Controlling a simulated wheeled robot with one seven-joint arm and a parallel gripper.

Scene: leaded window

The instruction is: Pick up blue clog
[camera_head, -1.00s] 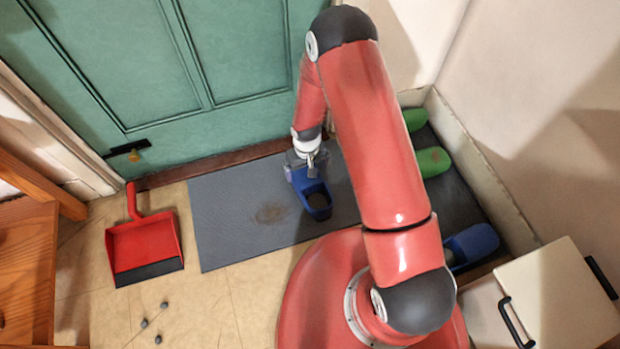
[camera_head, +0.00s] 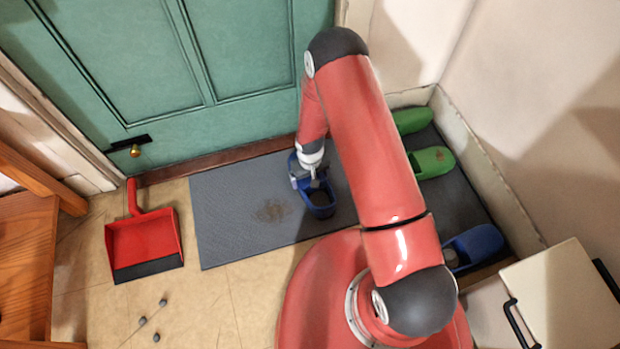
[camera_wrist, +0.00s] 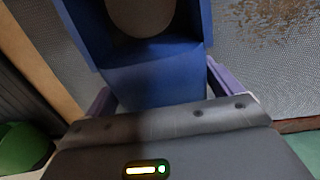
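In the wrist view the clog (camera_wrist: 155,80) fills the upper middle. My gripper (camera_head: 310,180) is low over the clog's far end. Its two purple fingers (camera_wrist: 162,92) stand on either side of the clog's near part, spread wide, and it looks open around the clog. A second blue clog (camera_head: 478,243) sits on the dark tray at right, partly hidden by my arm.
Green clogs (camera_head: 432,161) lie on the dark tray (camera_head: 455,200) along the right wall. A red dustpan (camera_head: 143,240) and several small grey pebbles (camera_head: 142,321) are on the floor at left. A cream cabinet (camera_head: 560,295) stands at lower right. The mat's left part (camera_head: 225,220) is clear.

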